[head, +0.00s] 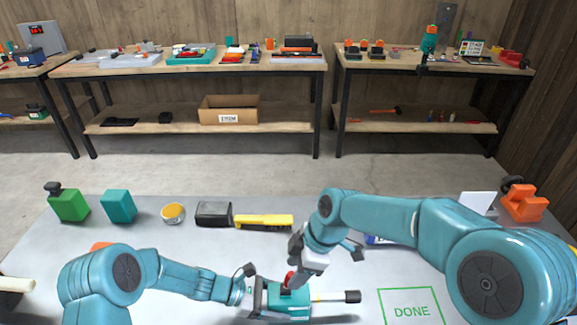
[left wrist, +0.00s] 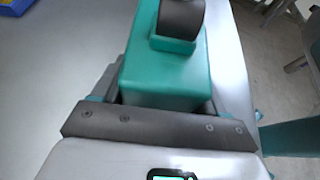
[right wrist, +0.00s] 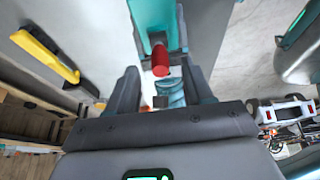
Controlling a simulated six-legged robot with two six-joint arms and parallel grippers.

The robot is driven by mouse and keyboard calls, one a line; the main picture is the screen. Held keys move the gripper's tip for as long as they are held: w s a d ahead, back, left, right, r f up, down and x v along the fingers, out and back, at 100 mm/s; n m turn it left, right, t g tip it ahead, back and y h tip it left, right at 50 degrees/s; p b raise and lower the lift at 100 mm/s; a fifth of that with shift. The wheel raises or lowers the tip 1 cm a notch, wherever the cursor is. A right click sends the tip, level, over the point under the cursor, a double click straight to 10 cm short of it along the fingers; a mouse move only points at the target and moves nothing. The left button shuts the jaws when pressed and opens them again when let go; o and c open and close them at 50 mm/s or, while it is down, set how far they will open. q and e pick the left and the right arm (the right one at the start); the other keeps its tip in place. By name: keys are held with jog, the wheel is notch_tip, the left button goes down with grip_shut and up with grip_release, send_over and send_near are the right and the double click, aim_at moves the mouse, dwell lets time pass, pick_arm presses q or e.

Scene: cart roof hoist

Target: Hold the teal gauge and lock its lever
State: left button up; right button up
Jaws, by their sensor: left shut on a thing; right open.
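The teal gauge (head: 285,302) is at the front middle of the grey table, with a thin rod and black end (head: 351,297) at its right. My left gripper (head: 258,297) is shut on its left end. In the left wrist view the teal body (left wrist: 165,78) lies between the fingers, with a dark round part on top. The red lever (head: 289,278) is on top of the gauge. My right gripper (head: 306,260) is open just above it. In the right wrist view the red lever (right wrist: 160,59) appears beyond the open fingers; I cannot tell whether they touch it.
A green outlined DONE area (head: 411,309) is right of the gauge. Behind stand a green block (head: 70,205), a teal block (head: 118,206), a yellow-topped tin (head: 173,212) and a yellow-and-black brush (head: 263,221). An orange object (head: 524,203) is at the far right.

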jog(key=shift+x, duration=0.95)
jog(key=c, duration=0.7)
jog(key=shift+d, duration=0.15)
